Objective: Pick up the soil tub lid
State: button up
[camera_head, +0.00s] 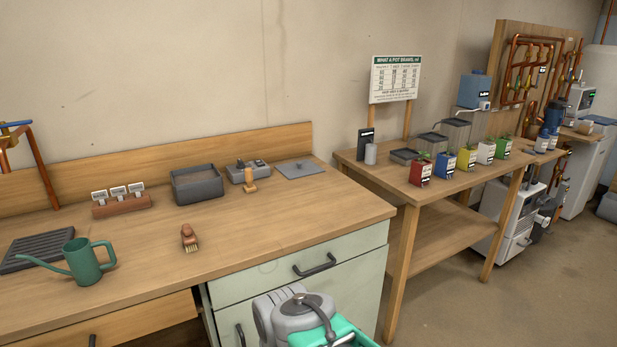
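The soil tub lid appears to be the flat grey square panel (300,169) with a small knob on top. It lies flat near the back right of the wooden workbench, close to the backboard. The open dark grey tub (197,186) stands left of it, without a cover. A grey and teal part at the bottom edge of the view seems to be mine. No gripper fingers show in the picture, and nothing touches the lid.
A grey box (247,172) and a wooden-handled tool (250,184) stand just left of the lid. A brush (189,238), green watering can (86,262) and labelled wooden block (121,205) are further left. The bench front right is clear. A side table (440,190) holds coloured packets.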

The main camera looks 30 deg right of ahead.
aim_at(298, 168)
jog(key=k, duration=0.1)
jog(key=z, duration=1.9)
jog(key=i, duration=1.3)
jog(key=u, duration=0.75)
